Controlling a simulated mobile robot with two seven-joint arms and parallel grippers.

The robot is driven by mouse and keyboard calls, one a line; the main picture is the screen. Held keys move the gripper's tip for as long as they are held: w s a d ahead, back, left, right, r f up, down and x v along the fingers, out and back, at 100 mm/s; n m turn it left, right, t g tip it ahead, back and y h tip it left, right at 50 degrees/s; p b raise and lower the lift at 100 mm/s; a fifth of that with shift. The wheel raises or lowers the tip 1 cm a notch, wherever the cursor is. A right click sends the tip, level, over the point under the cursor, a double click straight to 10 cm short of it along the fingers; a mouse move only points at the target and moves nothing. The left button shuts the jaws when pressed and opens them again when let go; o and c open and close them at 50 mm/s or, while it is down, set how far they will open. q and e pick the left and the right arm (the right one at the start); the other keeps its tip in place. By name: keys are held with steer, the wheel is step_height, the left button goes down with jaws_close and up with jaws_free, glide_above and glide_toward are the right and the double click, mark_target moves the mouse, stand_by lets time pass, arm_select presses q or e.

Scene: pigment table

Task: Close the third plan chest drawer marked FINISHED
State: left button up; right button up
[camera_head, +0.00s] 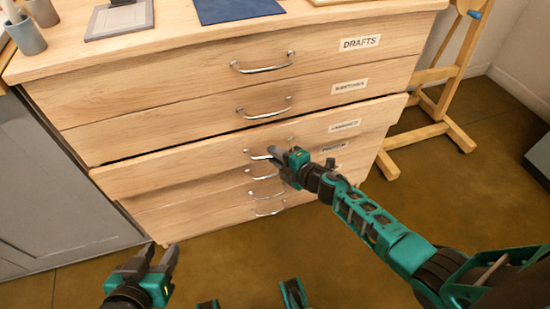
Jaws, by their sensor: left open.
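The wooden plan chest (160,88) has several drawers with metal bar handles and white labels. The third drawer from the top (165,168) stands out a little from the fronts above it, with a dark gap along its top edge. Its label (344,126) is too small to read surely. My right gripper (274,153) is at the middle of this drawer's front, overlapping the right part of its handle (256,156). I cannot tell whether it touches the handle or how far its fingers are apart. My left gripper (161,257) is open and empty, low at the left, apart from the chest.
On the chest top are cups (27,37), a grey framed tray (108,34) and a dark blue sheet (235,9). A grey cabinet (50,190) stands at the left. A wooden easel (443,104) stands at the right. Brown floor in front is clear.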

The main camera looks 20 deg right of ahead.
steer(key=shift+w+a+f, duration=0.1)
steer(key=shift+w+a, duration=0.1)
steer(key=shift+w, duration=0.2)
jaws_close()
